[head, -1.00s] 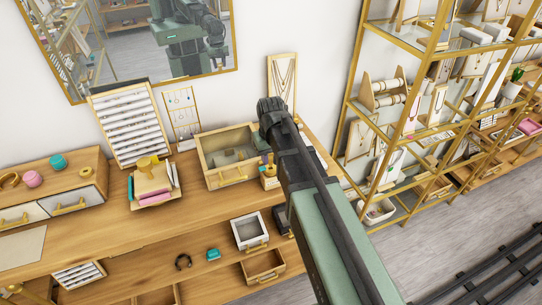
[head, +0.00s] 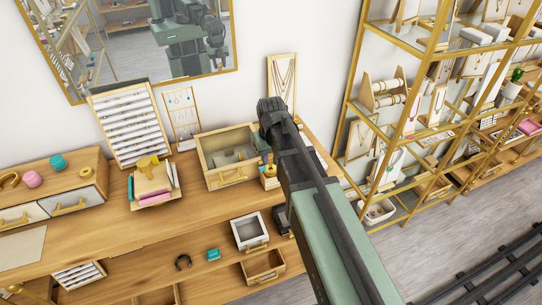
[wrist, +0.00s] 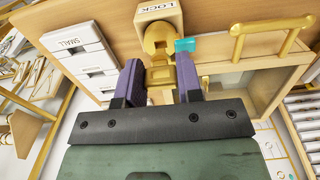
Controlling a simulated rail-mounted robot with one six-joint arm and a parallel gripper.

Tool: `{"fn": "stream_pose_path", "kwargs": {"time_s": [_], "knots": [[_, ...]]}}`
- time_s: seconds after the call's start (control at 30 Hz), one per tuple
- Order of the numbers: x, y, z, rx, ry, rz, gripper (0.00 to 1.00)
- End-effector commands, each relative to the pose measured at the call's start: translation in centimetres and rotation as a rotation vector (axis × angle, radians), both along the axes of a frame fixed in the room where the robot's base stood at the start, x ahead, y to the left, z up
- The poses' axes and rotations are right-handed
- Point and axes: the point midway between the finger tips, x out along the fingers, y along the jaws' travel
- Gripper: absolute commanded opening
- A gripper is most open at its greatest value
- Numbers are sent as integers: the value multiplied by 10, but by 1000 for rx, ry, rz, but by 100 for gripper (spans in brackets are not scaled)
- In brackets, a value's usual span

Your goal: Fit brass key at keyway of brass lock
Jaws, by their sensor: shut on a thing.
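In the wrist view, the brass lock (wrist: 157,37) sits on the front of a pale block marked LOCK (wrist: 157,9). My gripper (wrist: 160,75) has purple fingers, shut on the brass key (wrist: 161,75). The key's far end is close to the lock and overlaps it in the picture; I cannot tell whether it is in the keyway. A small teal piece (wrist: 185,45) shows at the right finger's tip, beside the lock. In the head view, my gripper (head: 264,160) is at the lock's block (head: 269,181), and my arm hides most of both.
A jewellery stand (head: 153,190) is further left.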

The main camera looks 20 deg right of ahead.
Motion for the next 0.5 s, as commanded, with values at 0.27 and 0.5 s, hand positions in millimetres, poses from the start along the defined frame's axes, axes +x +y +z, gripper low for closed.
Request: {"fn": "stream_pose_path", "kwargs": {"time_s": [0.27,0.5], "knots": [[0,0,-3,0,0,0,10],[0,0,-9,0,0,0,10]]}}
